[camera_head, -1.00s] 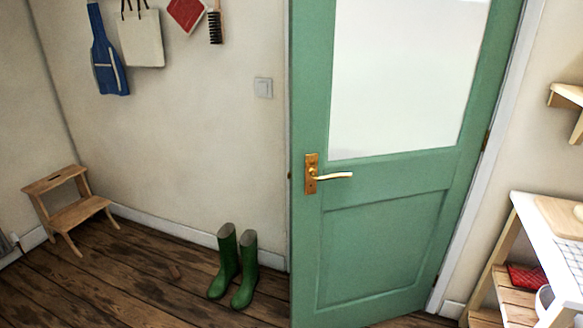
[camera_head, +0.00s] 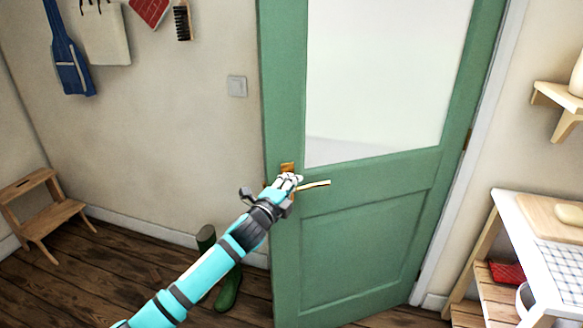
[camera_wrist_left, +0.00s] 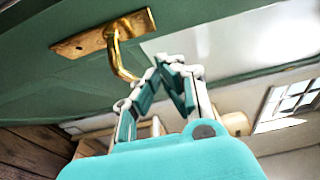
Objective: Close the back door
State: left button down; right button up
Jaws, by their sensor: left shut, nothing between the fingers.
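The green back door (camera_head: 375,240) with a frosted glass pane stands ajar, its hinged side at the right. Its brass lever handle (camera_head: 318,185) sits on a brass plate near the left edge. My left gripper (camera_head: 291,179) is in front of that plate and hides most of it. In the left wrist view, the gripper (camera_wrist_left: 166,62) is shut and empty, with its fingertips close to the curved brass handle (camera_wrist_left: 122,62). I cannot tell whether they touch. My right gripper is not in view.
Green boots (camera_head: 229,287) stand on the floor left of the door, partly behind my arm. A wooden step stool (camera_head: 42,212) is at the far left. A white-topped kitchen unit (camera_head: 525,235) stands at the right, below a wall shelf (camera_head: 565,98).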

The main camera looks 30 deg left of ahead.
aim_at(299, 162)
pick_arm(q)
jog(key=w, duration=0.1)
jog(key=w+a+p, duration=0.1)
jog(key=w, duration=0.1)
jog(key=w+a, duration=0.1)
jog(key=shift+w+a+r, duration=0.15)
jog(key=shift+w+a, duration=0.1)
jog(key=shift+w, duration=0.1)
jog(key=shift+w+a, duration=0.25)
jog(key=shift+a, duration=0.15)
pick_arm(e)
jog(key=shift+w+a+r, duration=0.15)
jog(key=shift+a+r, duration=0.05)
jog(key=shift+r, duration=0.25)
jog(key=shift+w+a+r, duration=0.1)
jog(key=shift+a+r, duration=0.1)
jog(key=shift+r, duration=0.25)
